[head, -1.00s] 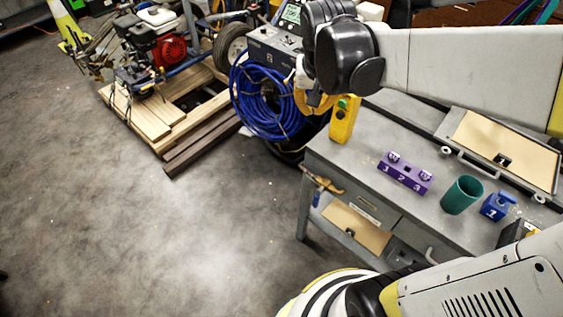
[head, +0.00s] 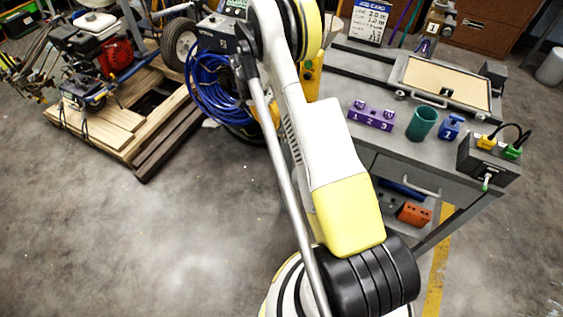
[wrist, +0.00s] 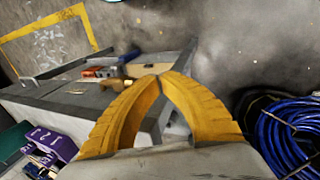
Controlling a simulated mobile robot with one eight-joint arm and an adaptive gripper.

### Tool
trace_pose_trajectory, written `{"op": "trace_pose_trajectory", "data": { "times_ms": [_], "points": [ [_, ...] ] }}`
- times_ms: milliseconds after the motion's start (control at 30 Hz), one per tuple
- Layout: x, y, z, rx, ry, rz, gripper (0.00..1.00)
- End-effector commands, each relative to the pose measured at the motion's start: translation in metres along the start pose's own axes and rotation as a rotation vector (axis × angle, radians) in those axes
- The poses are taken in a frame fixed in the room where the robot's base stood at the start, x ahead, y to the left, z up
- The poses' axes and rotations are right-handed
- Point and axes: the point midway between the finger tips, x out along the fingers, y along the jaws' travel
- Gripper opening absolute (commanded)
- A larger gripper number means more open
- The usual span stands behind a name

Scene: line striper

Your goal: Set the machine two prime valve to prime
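The line striper with a red and black engine (head: 112,55) stands on a wooden pallet (head: 105,125) at the left of the head view. A second unit, a grey control box (head: 216,33) with a coiled blue hose (head: 215,88), stands behind my arm. I cannot tell which is machine two, and no prime valve can be made out. My gripper (wrist: 160,77) has yellow fingers that meet at the tips with nothing between them. It is above the grey workbench's edge, and the blue hose (wrist: 290,135) lies to its right.
On the grey workbench (head: 395,147) stand a purple block marked 1 2 3 (head: 370,116), a green cup (head: 421,124), a blue block (head: 450,126) and a grey box with cables (head: 488,158). A yellow button box (head: 312,78) is at its left end. Open floor (head: 160,230) lies left.

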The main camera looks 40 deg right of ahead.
Motion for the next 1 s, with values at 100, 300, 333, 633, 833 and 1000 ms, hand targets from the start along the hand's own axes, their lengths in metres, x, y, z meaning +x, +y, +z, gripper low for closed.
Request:
{"op": "trace_pose_trajectory", "data": {
  "times_ms": [100, 300, 333, 633, 833, 1000],
  "points": [
    [0.020, -0.001, -0.004, 0.034, -0.017, 0.022, 0.00],
    [0.029, -0.001, -0.005, 0.049, -0.024, 0.033, 0.00],
    [0.029, 0.000, -0.005, 0.049, -0.024, 0.033, 0.00],
    [0.033, -0.001, -0.005, 0.048, -0.024, 0.032, 0.00],
    [0.063, 0.000, -0.005, 0.049, -0.024, 0.032, 0.00],
    [0.101, 0.000, -0.004, 0.048, -0.024, 0.032, 0.00]
  ]
}}
